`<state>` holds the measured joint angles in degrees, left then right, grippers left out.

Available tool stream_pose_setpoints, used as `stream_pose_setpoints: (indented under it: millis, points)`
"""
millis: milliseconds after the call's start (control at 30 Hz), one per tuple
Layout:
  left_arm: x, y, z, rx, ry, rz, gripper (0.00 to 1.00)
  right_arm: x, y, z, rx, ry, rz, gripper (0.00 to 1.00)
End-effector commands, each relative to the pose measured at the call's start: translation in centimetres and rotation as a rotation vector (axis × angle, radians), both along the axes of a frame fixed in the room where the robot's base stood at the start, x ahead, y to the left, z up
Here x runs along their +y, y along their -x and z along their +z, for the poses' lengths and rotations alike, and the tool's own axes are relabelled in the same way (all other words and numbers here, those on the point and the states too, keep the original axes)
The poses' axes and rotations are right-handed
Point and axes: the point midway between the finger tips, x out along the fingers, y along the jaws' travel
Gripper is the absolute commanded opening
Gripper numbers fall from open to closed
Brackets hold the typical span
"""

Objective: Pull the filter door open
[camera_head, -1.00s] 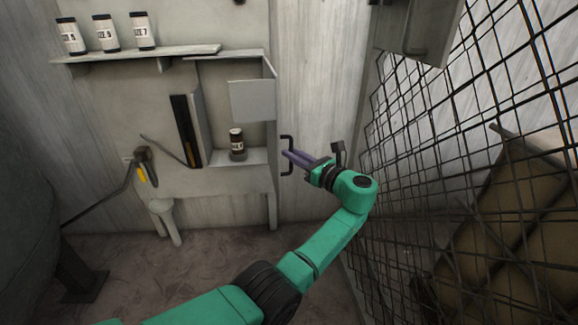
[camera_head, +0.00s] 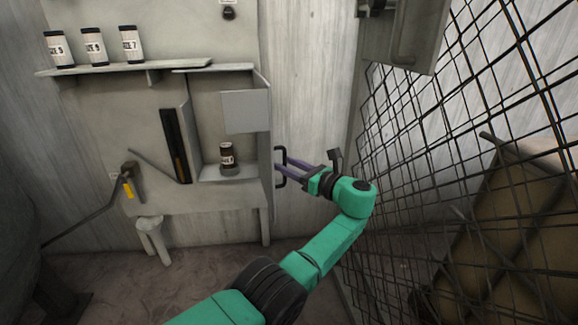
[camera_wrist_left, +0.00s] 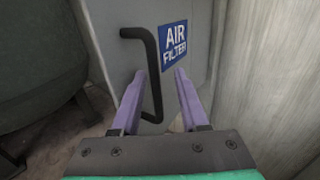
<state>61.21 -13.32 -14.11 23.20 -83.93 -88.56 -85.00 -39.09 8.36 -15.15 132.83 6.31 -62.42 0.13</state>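The filter door is a grey side panel (camera_wrist_left: 190,75) with a blue "AIR FILTER" sign (camera_wrist_left: 174,47) in the left wrist view. It bears a black bar handle (camera_wrist_left: 155,80), which also shows on the cabinet's right side in the head view (camera_head: 280,152). The door looks shut. My left gripper (camera_head: 284,164) is open at the handle. In the left wrist view its two purple fingers (camera_wrist_left: 161,74) appear on either side of the handle's upright bar, not closed on it. Whether they touch it I cannot tell. My right gripper is in neither view.
A wire mesh fence (camera_head: 460,170) stands close to the right of my left arm. A can (camera_head: 227,157) stands in the open cabinet (camera_head: 222,178). Several labelled jars stand on the shelf (camera_head: 130,68). A hammer-like lever (camera_head: 127,178) is at left.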

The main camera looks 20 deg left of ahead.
Motion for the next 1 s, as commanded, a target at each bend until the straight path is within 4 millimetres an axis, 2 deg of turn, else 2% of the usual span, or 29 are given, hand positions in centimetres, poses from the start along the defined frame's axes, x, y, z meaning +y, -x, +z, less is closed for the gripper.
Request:
stream_pose_setpoints:
  millis: [367, 467, 667, 767, 800, 1000]
  points:
    - [-0.7, 0.2, 0.0, 0.000, -0.001, -0.003, 0.45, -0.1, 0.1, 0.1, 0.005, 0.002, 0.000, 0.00]
    - [-1.9, 0.5, 0.1, 0.001, 0.000, -0.004, 0.45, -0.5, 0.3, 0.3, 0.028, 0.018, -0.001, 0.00]
    - [-6.5, 2.2, 0.1, 0.001, 0.000, -0.005, 0.45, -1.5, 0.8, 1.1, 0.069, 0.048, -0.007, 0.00]
    - [-9.2, 3.1, 0.0, -0.001, -0.002, -0.006, 0.45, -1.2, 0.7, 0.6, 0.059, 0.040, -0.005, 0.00]
    - [-9.3, 3.2, -0.3, -0.005, -0.003, -0.002, 0.45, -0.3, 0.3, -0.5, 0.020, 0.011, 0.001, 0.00]
    - [-10.7, 3.7, -0.1, -0.006, -0.001, -0.001, 0.45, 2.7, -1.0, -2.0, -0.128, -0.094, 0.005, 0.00]
